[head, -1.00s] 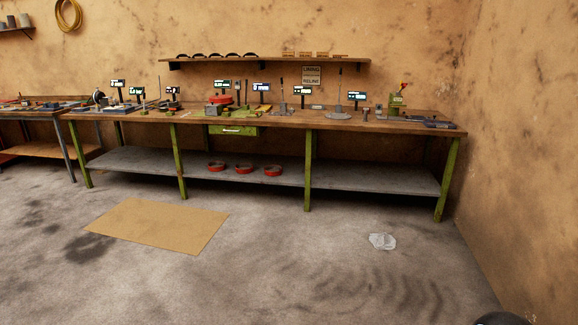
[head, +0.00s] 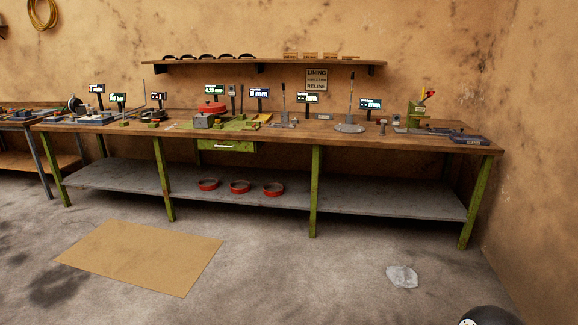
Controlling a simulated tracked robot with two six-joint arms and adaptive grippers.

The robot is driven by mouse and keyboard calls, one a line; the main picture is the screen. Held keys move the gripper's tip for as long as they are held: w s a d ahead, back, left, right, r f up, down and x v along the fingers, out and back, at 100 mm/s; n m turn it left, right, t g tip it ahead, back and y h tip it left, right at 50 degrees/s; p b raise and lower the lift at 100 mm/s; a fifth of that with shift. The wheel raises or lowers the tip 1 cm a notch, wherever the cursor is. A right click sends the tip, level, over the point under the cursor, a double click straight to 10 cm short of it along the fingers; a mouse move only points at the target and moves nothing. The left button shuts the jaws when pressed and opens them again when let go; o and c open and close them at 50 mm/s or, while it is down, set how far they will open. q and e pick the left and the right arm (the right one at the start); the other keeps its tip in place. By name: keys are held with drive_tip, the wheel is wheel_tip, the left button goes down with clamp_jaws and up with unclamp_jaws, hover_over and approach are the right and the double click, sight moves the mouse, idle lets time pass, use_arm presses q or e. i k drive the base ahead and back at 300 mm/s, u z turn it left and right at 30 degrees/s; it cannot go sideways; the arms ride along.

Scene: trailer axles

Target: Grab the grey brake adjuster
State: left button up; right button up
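I cannot pick out the grey brake adjuster for certain at this distance. Several small grey things stand on the long wooden workbench (head: 300,134). A grey block (head: 203,121) sits left of the middle. A grey lever on a round base (head: 350,127) stands right of the middle, and another upright lever (head: 283,118) stands to its left. A small grey cylindrical part (head: 382,127) is near the green holder. Neither of my grippers is in view; only a dark rounded part, perhaps mine, shows at the bottom right corner.
A second bench (head: 18,125) stands at the far left. Red rings (head: 240,187) lie on the grey lower shelf (head: 130,178). A tan mat (head: 140,257) and a crumpled pale rag (head: 402,276) lie on the floor. Floor before the bench is otherwise open. A wall closes the right side.

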sight(382, 129)
drive_tip(key=z, duration=0.1)
drive_tip(key=i, duration=1.35)
drive_tip(key=z, duration=0.55)
drive_tip(key=i, duration=1.75)
drive_tip(key=z, duration=0.3)
drive_tip(key=k, duration=0.95)
drive_tip(key=z, duration=0.65)
drive_tip(key=i, duration=1.55)
drive_tip(key=u, duration=0.45)
drive_tip(key=i, duration=1.1)
drive_tip(key=u, duration=1)
